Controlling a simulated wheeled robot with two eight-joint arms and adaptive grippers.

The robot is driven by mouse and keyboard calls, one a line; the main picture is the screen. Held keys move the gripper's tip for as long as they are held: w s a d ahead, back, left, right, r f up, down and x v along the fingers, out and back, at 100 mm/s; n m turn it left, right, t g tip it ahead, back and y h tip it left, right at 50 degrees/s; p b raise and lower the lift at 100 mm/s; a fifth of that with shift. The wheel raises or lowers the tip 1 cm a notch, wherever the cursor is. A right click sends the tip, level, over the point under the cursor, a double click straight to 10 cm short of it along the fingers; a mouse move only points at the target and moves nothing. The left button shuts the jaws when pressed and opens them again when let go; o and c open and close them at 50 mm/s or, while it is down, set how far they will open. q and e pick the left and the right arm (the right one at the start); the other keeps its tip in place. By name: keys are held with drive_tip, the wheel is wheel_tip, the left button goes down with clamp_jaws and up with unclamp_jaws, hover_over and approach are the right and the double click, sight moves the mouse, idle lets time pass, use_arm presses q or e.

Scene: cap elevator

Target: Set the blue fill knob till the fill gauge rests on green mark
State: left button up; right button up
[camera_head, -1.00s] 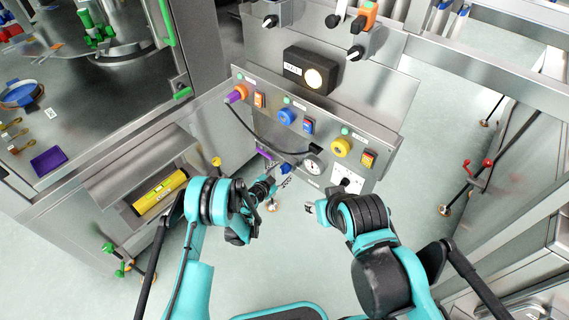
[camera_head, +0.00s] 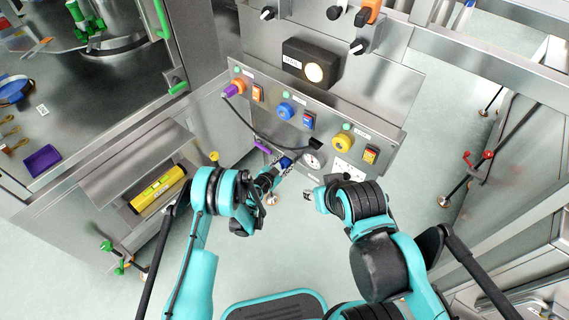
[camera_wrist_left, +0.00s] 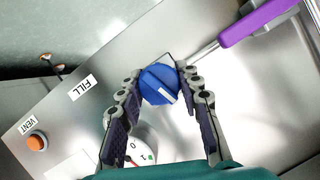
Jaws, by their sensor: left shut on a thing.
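The blue fill knob (camera_wrist_left: 159,85) has a white pointer line and sits on the steel panel near the FILL label (camera_wrist_left: 81,87). My left gripper (camera_wrist_left: 161,78) is shut on it, one finger on each side; it also shows in the head view (camera_head: 284,164), where it mostly covers the knob. The round white fill gauge (camera_head: 314,161) is just right of the knob in the head view. In the wrist view the gauge (camera_wrist_left: 145,142) is partly covered by my gripper; a bit of red needle and a green mark near the 1 show. My right gripper (camera_head: 310,195) is apart from the panel.
Another blue knob (camera_head: 285,110), an orange knob (camera_head: 238,86) and a yellow knob (camera_head: 342,143) sit higher on the panel. A purple handle (camera_wrist_left: 258,22) is close to my left gripper. An orange button (camera_wrist_left: 36,141) is by the VENT label.

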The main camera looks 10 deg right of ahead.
use_arm(q)
drive_tip(key=n+g+h, duration=0.1)
drive_tip(key=n, duration=0.2)
drive_tip(key=shift+g, duration=0.4)
drive_tip(key=n+g+h, duration=0.1)
drive_tip(key=n+h, duration=0.1)
drive_tip(key=n, duration=0.1)
drive_tip(key=shift+n+g, duration=0.3)
idle(0.4)
drive_tip(key=o, duration=1.2)
drive_tip(key=shift+c, duration=0.2)
